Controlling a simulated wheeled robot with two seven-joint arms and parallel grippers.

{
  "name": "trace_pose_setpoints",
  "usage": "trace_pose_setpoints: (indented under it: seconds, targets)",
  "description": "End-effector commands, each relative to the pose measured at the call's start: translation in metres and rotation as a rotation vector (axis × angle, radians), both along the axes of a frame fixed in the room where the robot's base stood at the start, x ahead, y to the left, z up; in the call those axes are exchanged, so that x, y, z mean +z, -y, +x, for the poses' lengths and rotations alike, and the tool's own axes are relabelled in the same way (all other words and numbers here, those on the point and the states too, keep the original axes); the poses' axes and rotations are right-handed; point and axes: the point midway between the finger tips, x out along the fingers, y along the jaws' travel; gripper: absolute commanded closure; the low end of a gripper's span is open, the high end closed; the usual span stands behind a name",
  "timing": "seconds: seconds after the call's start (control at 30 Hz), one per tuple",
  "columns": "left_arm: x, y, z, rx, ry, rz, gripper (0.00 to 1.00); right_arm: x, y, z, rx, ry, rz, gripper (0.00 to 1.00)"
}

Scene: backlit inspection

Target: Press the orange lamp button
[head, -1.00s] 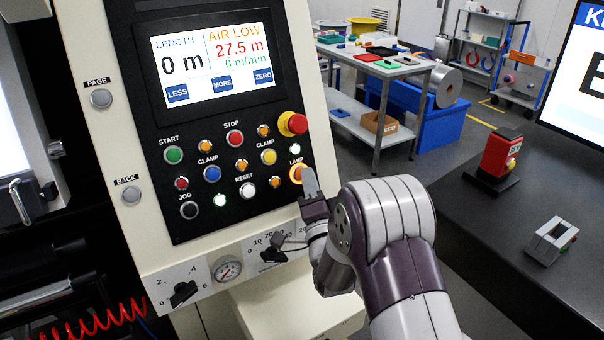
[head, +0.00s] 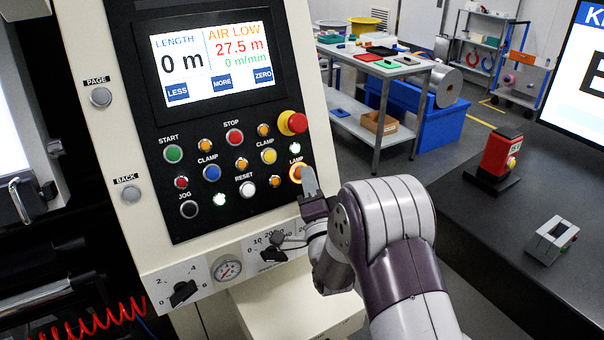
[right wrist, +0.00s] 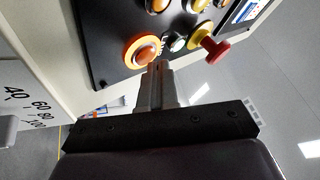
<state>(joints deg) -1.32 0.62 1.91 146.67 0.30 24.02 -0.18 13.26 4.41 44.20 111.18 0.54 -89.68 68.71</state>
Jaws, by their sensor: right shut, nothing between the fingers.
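The orange lamp button (head: 296,173) is at the lower right of the black control panel, under the label LAMP. It has a bright orange ring and also shows in the right wrist view (right wrist: 141,50). My right gripper (head: 309,180) is shut and empty, its fingertips right at the button's lower right edge. In the right wrist view the fingertips (right wrist: 159,66) overlap the button's edge; whether they touch it I cannot tell. My left gripper is not in view.
A red mushroom button (head: 298,123) stands out above the lamp button. A white button (head: 247,190) and a small orange one (head: 275,181) lie to its left. Knobs and a gauge (head: 226,268) sit below. A dark table (head: 480,240) is at the right.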

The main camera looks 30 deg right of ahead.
Motion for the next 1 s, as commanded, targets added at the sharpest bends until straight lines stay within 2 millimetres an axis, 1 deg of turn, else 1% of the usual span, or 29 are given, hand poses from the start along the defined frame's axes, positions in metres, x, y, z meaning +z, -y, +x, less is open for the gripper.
trace_pose_setpoints:
  seconds: [0.03, 0.1, 0.43, 0.63, 0.87, 0.93, 1.0]
  targets:
    - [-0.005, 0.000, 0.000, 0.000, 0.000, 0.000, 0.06, -0.004, 0.000, 0.002, 0.000, 0.000, 0.000, 1.00]
    - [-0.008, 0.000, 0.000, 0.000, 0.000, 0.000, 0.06, -0.004, 0.000, 0.005, 0.000, 0.002, 0.000, 1.00]
    - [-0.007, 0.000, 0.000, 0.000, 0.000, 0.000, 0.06, -0.002, -0.001, 0.006, 0.000, 0.001, 0.000, 1.00]
    - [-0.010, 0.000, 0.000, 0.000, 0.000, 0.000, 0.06, 0.000, 0.000, -0.002, 0.000, 0.001, 0.000, 1.00]
    - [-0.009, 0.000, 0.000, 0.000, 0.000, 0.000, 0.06, 0.001, 0.000, -0.002, 0.000, 0.000, 0.000, 1.00]
    - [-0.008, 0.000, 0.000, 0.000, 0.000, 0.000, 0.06, 0.003, 0.000, -0.007, 0.000, 0.000, 0.000, 1.00]
    - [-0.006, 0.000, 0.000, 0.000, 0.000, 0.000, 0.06, 0.007, 0.001, -0.015, -0.001, 0.001, -0.001, 1.00]
